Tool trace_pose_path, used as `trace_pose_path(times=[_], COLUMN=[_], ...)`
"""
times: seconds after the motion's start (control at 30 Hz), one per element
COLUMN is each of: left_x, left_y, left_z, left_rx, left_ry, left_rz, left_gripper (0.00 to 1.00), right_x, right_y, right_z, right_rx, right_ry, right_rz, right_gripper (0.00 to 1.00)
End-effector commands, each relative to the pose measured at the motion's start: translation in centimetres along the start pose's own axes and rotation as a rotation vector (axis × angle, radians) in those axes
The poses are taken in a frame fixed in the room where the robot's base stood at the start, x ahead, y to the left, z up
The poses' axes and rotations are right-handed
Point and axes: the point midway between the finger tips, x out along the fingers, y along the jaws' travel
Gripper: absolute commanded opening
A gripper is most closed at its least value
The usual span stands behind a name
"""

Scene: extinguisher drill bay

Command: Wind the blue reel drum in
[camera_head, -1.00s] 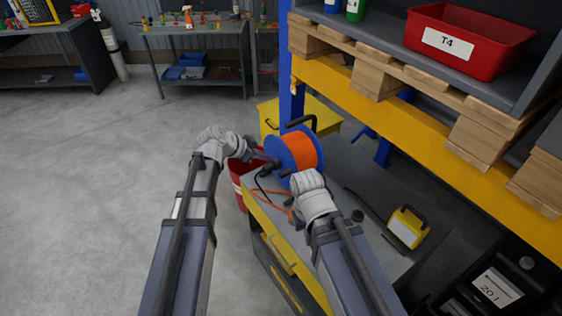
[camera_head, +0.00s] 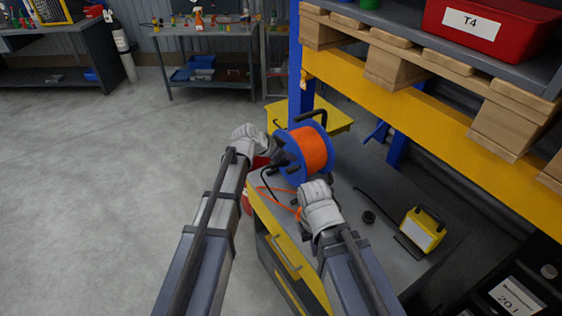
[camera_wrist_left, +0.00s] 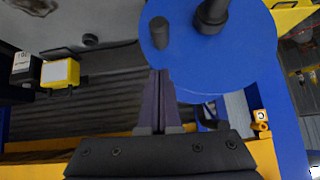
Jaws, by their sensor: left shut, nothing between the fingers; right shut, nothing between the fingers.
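The blue reel drum (camera_head: 325,132), wound with orange cable (camera_head: 309,150), stands upright on the grey top of a yellow-drawered cabinet. My left gripper (camera_head: 277,153) is shut and empty beside its left flange. In the left wrist view the blue flange (camera_wrist_left: 245,45) fills the upper middle, with a black knob (camera_wrist_left: 159,33) and a dark hub (camera_wrist_left: 212,14). The shut left fingers (camera_wrist_left: 159,76) point at the flange's lower edge, below the knob; I cannot tell whether they touch. My right gripper (camera_head: 329,180) is shut and empty, in front of the reel.
Loose orange cable (camera_head: 277,190) lies on the cabinet top (camera_head: 375,195). A yellow lamp-like box (camera_head: 421,230) and a small black disc (camera_head: 369,217) lie right of my right arm. A blue rack post (camera_head: 301,75) and yellow beam (camera_head: 420,112) rise behind. Floor at left is open.

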Motion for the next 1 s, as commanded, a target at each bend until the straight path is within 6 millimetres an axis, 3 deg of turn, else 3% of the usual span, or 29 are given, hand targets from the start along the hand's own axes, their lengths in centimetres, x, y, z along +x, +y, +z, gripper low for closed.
trace_pose_path(times=[0.03,0.23,1.0], left_x=[1.0,2.3,2.8], left_y=[0.0,0.0,0.5], left_z=[1.2,2.6,3.3], left_rx=[-0.001,-0.001,0.042], left_ry=[0.0,0.0,0.0], left_rz=[-0.001,-0.001,-0.042], left_gripper=[0.0,0.0,0.0], right_x=[1.5,3.4,4.4], right_y=[-0.1,-0.3,-0.4], right_z=[-0.1,-0.2,-0.3], right_rx=[0.0,0.0,0.0], right_ry=[0.0,0.0,0.0], right_rz=[0.0,0.0,0.0], right_gripper=[0.0,0.0,0.0])
